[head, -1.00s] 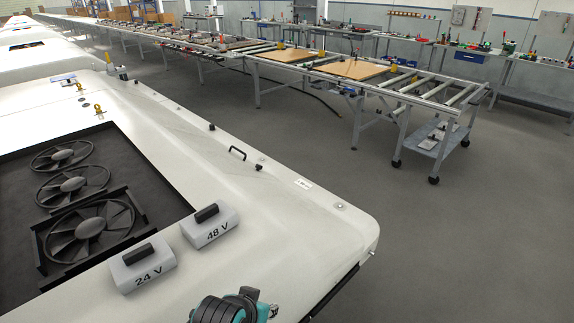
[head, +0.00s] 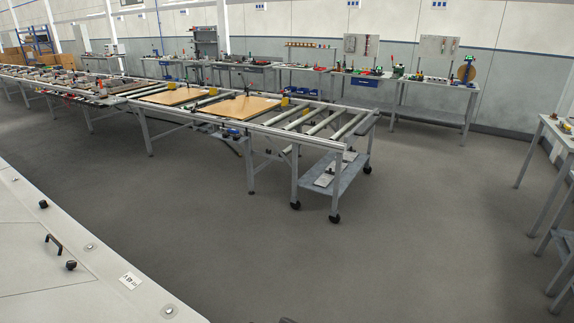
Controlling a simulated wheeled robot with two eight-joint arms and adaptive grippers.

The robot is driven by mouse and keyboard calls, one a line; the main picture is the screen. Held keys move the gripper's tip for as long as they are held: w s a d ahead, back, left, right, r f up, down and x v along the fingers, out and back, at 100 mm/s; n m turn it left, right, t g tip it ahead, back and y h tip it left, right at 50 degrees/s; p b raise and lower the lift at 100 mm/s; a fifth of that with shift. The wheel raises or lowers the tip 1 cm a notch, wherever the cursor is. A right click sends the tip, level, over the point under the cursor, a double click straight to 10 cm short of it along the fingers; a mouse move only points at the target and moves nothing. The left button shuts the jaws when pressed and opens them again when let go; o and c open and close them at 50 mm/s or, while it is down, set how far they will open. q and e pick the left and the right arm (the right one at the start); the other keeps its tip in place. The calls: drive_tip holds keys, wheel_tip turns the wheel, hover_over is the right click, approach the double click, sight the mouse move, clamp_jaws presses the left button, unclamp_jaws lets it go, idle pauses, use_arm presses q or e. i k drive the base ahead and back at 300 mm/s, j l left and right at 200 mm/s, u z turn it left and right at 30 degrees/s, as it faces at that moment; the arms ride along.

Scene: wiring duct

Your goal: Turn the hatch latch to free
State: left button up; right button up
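A white panelled surface (head: 60,295) fills the lower left corner of the head view, with thin seams that outline a flat panel like a hatch. A black bar handle (head: 53,243) stands on it, with one small black knob (head: 43,204) behind it and another black knob (head: 71,265) in front. Either knob may be the latch; I cannot tell which, nor how it is turned. Neither of my grippers is in view. Only a small dark bit shows at the bottom edge, too little to identify.
A printed label (head: 130,281) and a round metal fitting (head: 169,311) lie near the white surface's edge. Grey floor (head: 420,240) is clear beyond it. A long roller table (head: 325,158) with brown boards stands across the aisle. Workbenches line the back wall and right side.

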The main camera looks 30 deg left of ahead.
sight(72, 264)
drive_tip(key=i+u, duration=0.2)
drive_tip(key=i, duration=0.3)
drive_tip(key=i+l+u, duration=0.2)
drive_tip(key=i, duration=0.3)
drive_tip(key=i+l+u, duration=0.2)
drive_tip(key=i, duration=0.3)
drive_tip(key=i+j+u, duration=0.15)
drive_tip(key=u, duration=0.25)
drive_tip(key=i+u, duration=0.3)
drive_tip(key=u, duration=0.15)
drive_tip(key=i+u, duration=0.25)
drive_tip(key=u, duration=0.15)
drive_tip(key=i+u, duration=0.25)
drive_tip(key=u, duration=0.2)
drive_tip(key=i+l+u, duration=0.15)
drive_tip(key=u, duration=0.25)
drive_tip(key=i+l+u, duration=0.2)
drive_tip(key=i+u, duration=0.15)
drive_tip(key=i, duration=0.05)
